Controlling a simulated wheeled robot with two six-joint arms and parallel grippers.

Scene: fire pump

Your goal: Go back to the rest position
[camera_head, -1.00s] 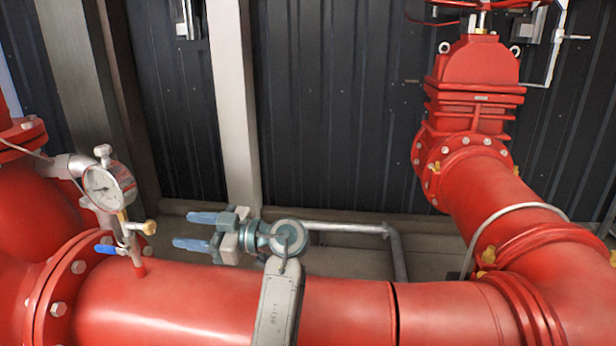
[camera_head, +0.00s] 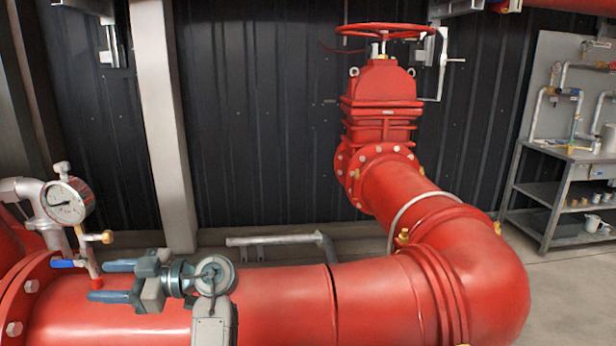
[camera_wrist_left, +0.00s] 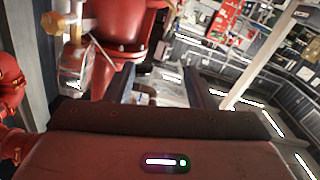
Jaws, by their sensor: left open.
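My left gripper (camera_head: 108,281) shows in the head view in front of the large red pipe (camera_head: 285,300), with its bluish fingers pointing left. The fingers are apart with nothing between them. In the left wrist view, the spread fingers (camera_wrist_left: 163,92) also show beyond the dark gripper body, with a blurred room behind. A white-faced pressure gauge (camera_head: 66,202) stands left of the gripper, above a small valve with a blue handle (camera_head: 68,264). The gripper looks close to this valve in the picture, but I cannot tell the depth gap. My right gripper is in neither view.
A red gate valve (camera_head: 382,100) with a handwheel (camera_head: 380,31) rises behind the pipe bend. A grey workbench (camera_head: 560,160) with pipe fittings stands at the far right. Open floor (camera_head: 570,290) lies right of the bend. A light column (camera_head: 163,130) stands behind the gripper.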

